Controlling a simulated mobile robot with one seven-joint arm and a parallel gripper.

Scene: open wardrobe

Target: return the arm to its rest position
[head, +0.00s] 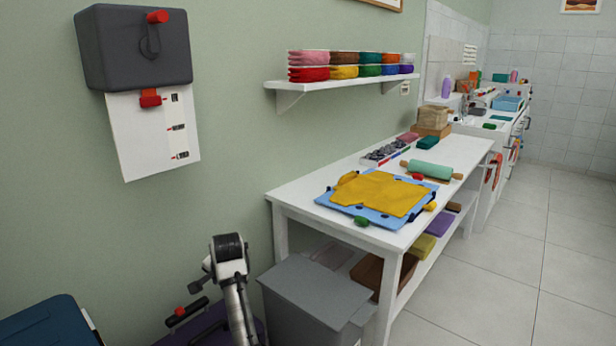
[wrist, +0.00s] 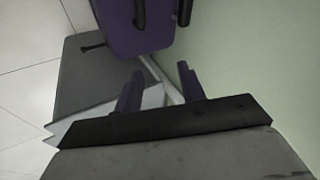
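My arm (head: 230,275) shows in the lower middle of the head view, folded low beside the wall and left of the grey bin (head: 312,293). I cannot make out the fingers in the head view. In the wrist view my gripper (wrist: 160,68) has its two dark fingers spread apart, with nothing held between them. Beyond the fingers are a purple box (wrist: 132,35) with dark handles, a grey surface (wrist: 82,75) and a pale bar. I cannot tell how far they are from the fingertips.
A white table (head: 303,189) stands right of the arm, bearing a blue board, yellow cloth (head: 376,193) and green rolling pin (head: 428,170). A dark blue container (head: 45,325) is at lower left. A shelf (head: 340,83) and grey dispenser (head: 125,45) hang on the wall. Tiled floor (head: 500,260) is clear at right.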

